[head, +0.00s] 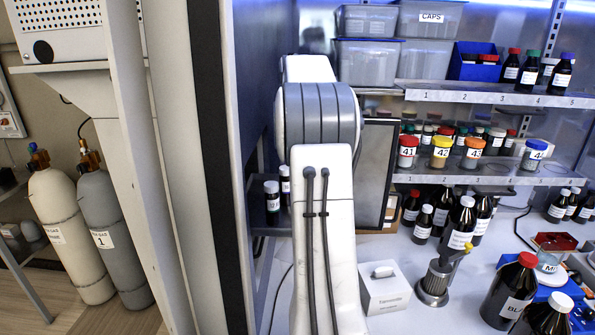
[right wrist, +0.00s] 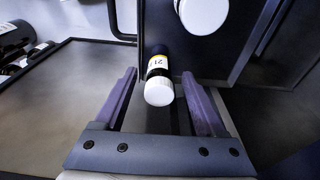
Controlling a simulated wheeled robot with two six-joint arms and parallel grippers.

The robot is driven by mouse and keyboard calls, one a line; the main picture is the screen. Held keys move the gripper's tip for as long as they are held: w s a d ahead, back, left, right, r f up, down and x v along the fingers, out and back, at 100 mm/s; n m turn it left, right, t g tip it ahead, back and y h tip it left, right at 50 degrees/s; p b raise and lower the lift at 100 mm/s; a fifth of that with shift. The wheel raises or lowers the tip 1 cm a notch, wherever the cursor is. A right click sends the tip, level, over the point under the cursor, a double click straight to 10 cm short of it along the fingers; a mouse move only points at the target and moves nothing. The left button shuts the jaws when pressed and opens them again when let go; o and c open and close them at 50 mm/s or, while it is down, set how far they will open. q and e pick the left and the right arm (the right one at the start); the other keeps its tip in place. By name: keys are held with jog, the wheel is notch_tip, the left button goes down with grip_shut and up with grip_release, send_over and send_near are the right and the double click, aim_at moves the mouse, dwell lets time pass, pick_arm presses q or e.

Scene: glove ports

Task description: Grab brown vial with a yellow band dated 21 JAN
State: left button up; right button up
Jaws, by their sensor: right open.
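In the head view the right gripper is hidden behind my white arm. Two dark vials with white caps, one of them a front vial (head: 272,197), stand on a small shelf just left of that arm; their bands are not readable. My left gripper is not in view.
Another white-capped container (right wrist: 203,14) is close beyond the vial. Dark bottles (right wrist: 18,40) lie at the left of the wrist view. In the head view, a bench holds an amber bottle (head: 510,292), a white box (head: 384,288) and a metal stand (head: 437,280); racks (head: 470,97) are behind.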

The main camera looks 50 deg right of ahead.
jog(key=shift+d+f, duration=0.1)
jog(key=shift+f, duration=0.55)
grip_shut()
jog(key=shift+r, duration=0.15)
